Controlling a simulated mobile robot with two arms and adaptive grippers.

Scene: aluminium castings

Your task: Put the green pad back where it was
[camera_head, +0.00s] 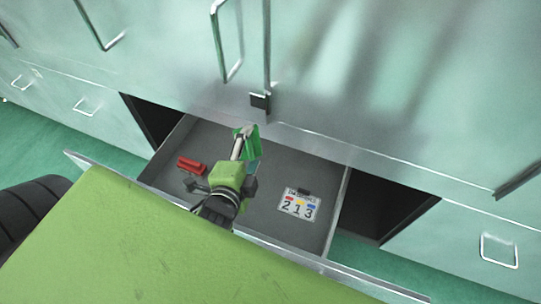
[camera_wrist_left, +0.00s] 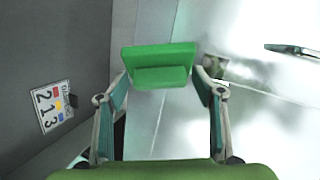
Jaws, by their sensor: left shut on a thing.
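The green pad (camera_head: 252,143) is a flat green piece with a thicker block on one face. My left gripper (camera_head: 243,140) is shut on it and holds it over the open grey drawer (camera_head: 262,177), toward the drawer's back edge. In the left wrist view the pad (camera_wrist_left: 160,55) sits across the fingertips of the left gripper (camera_wrist_left: 160,78), with a finger on each side. I cannot tell its exact height above the drawer floor. My right gripper is not in view.
A red block (camera_head: 191,165) lies in the drawer's left part. A white card (camera_head: 299,205) with the numbers 2, 1, 3 and coloured marks lies at the right, a small black piece (camera_head: 304,191) at its top edge. The pale green cabinet front (camera_head: 390,130) stands behind.

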